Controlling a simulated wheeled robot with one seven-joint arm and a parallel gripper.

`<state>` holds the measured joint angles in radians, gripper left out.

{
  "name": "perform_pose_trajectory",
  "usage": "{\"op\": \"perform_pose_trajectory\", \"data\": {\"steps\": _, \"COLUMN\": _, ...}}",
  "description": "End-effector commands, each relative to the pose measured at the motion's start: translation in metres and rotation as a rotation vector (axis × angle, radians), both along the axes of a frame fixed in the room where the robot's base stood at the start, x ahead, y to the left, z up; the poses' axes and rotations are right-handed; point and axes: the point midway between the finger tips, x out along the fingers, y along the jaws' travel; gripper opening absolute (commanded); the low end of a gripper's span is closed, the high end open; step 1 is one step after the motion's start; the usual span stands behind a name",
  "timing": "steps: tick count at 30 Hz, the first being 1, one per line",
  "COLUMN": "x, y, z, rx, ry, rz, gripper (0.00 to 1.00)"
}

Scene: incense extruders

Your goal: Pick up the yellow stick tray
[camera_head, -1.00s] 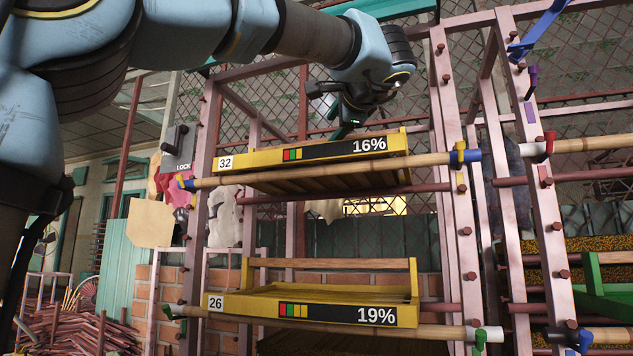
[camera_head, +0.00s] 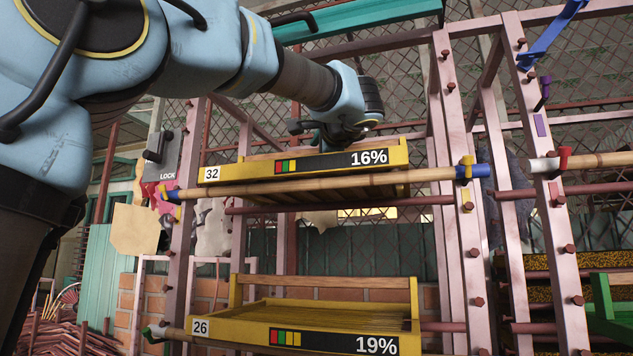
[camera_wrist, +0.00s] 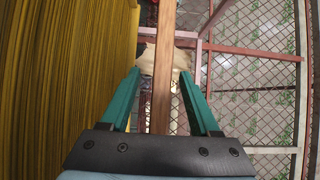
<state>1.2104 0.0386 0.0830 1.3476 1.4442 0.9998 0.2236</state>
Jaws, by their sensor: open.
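A yellow stick tray marked 32 and 16% (camera_head: 228,173) rests high on the rack. A second yellow tray, marked 26 and 19% (camera_head: 232,333), sits on a lower level. My gripper (camera_head: 323,143) is at the upper tray, behind its front panel, which hides the fingertips in the head view. In the wrist view my gripper (camera_wrist: 160,76) is open, its teal fingers on either side of a wooden rail (camera_wrist: 162,60). The rail runs between them without visible gripping. Yellow sticks (camera_wrist: 65,90) fill the left of the wrist view.
A bamboo pole (camera_head: 330,188) runs along the front of the upper tray. Pink rack posts (camera_head: 452,200) stand to the right, with pegs sticking out. A wire mesh (camera_wrist: 255,110) lies to the right in the wrist view. A green tray (camera_head: 605,305) is at the far right.

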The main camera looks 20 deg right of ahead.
Motion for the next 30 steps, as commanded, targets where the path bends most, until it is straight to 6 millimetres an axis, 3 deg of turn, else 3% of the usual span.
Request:
{"op": "perform_pose_trajectory", "data": {"steps": 9, "x": 0.038, "y": -0.009, "z": 0.005, "rx": 0.002, "ry": 0.001, "rz": 0.003, "gripper": 0.62}}
{"op": "perform_pose_trajectory", "data": {"steps": 18, "x": 0.042, "y": -0.01, "z": 0.002, "rx": 0.0, "ry": 0.0, "rz": 0.001, "gripper": 0.62}}
{"op": "perform_pose_trajectory", "data": {"steps": 30, "x": 0.042, "y": -0.01, "z": 0.002, "rx": 0.0, "ry": 0.0, "rz": 0.001, "gripper": 0.17}}
